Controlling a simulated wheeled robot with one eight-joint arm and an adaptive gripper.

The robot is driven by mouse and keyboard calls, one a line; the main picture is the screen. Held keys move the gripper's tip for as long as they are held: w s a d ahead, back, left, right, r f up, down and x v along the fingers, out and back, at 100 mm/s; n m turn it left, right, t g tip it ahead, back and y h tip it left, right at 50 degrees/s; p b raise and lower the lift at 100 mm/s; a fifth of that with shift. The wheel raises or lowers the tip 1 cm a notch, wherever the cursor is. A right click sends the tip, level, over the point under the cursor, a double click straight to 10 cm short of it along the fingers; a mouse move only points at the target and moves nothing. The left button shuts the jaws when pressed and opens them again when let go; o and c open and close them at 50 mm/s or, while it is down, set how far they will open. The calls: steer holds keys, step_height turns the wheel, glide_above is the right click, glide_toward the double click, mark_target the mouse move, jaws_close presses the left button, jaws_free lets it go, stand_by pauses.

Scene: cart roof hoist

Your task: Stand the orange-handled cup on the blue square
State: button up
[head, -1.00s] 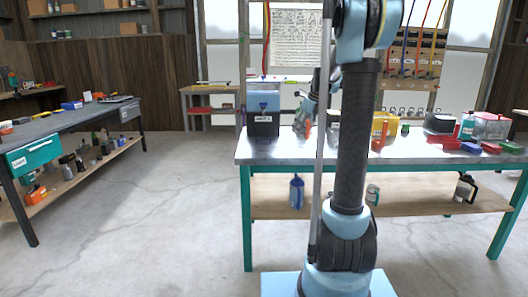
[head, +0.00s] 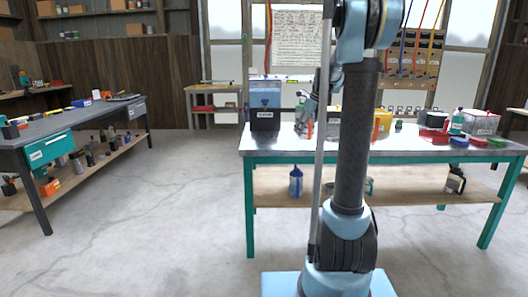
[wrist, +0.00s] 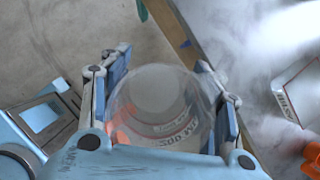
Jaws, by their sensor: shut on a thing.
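In the wrist view my gripper (wrist: 161,72) is shut on a clear, round cup (wrist: 165,100), with one finger pad on each side. In the head view my gripper (head: 308,108) is small and partly behind my arm, above the table's left part. I cannot make out the blue square in either view.
The metal-topped table (head: 280,145) has teal legs. It bears a dark box with a blue top (head: 265,97), a yellow bin (head: 383,120), and red and blue lids at right. A grey workbench (head: 75,120) stands at left. Open concrete floor lies between.

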mark_target(304, 134)
steer(key=shift+w+f+n, duration=0.25)
steer(key=shift+f+n, duration=0.05)
steer(key=shift+f, duration=0.25)
steer(key=shift+w+f+n+g+y, duration=0.2)
steer(key=shift+f+n+g+y, duration=0.2)
steer(key=shift+f+n, duration=0.9)
steer(key=s+f+n+g+h, duration=0.2)
steer(key=f+n+g, duration=0.1)
steer(key=f+n, duration=0.9)
steer(key=s+f+n+g+h, duration=0.1)
steer(key=f+n+g, duration=0.3)
steer(key=f+n, duration=0.8)
steer(key=shift+s+d+f+h, duration=0.35)
steer(key=shift+s+f, duration=0.45)
steer(key=shift+f, duration=2.8)
